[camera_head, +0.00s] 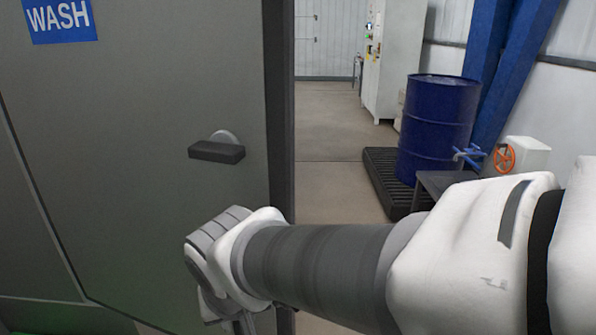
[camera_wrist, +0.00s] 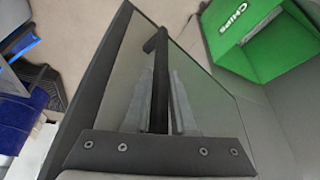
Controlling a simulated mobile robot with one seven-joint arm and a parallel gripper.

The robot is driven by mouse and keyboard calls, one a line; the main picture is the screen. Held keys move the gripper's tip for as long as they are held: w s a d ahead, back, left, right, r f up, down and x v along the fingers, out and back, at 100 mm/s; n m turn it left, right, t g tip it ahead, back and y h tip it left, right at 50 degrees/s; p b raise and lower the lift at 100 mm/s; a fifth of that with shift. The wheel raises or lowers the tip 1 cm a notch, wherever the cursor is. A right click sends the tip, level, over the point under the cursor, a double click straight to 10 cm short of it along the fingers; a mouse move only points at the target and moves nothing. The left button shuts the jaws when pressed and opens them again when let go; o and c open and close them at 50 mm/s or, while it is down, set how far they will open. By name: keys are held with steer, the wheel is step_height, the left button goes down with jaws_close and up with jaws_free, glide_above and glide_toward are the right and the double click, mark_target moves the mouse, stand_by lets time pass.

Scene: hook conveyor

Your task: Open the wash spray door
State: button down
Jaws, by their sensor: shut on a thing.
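The wash spray door (camera_head: 150,200) is a grey panel with a dark edge on its right, filling the left of the head view. A blue WASH sign (camera_head: 60,14) is at its top left. A short dark lever handle (camera_head: 216,152) on a round mount shows on it, above my wrist. In the wrist view, the two grey fingers of my gripper (camera_wrist: 160,85) are shut on a dark upright bar (camera_wrist: 157,105) in front of the door panel (camera_wrist: 120,75). The bar looks like a door pull. In the head view, my fingertips are out of sight below my wrist. How far the door stands open is unclear.
A green CHIPS bin (camera_wrist: 262,40) sits beyond the door's lower edge. A blue drum (camera_head: 437,125) stands on a black pallet (camera_head: 390,182) at right, near a bench with an orange handwheel (camera_head: 504,158). Open floor (camera_head: 335,130) runs between the door and the pallet.

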steer(key=shift+d+f, duration=0.15)
steer(key=shift+d, duration=0.1)
steer(key=c, duration=0.8)
jaws_free()
steer(key=shift+s+d, duration=0.1)
steer(key=shift+d, duration=0.05)
steer(key=shift+c, duration=0.2)
steer(key=p+v, duration=1.3)
steer(key=v, duration=0.4)
steer(key=shift+a+r, duration=0.3)
steer(key=shift+r, duration=0.15)
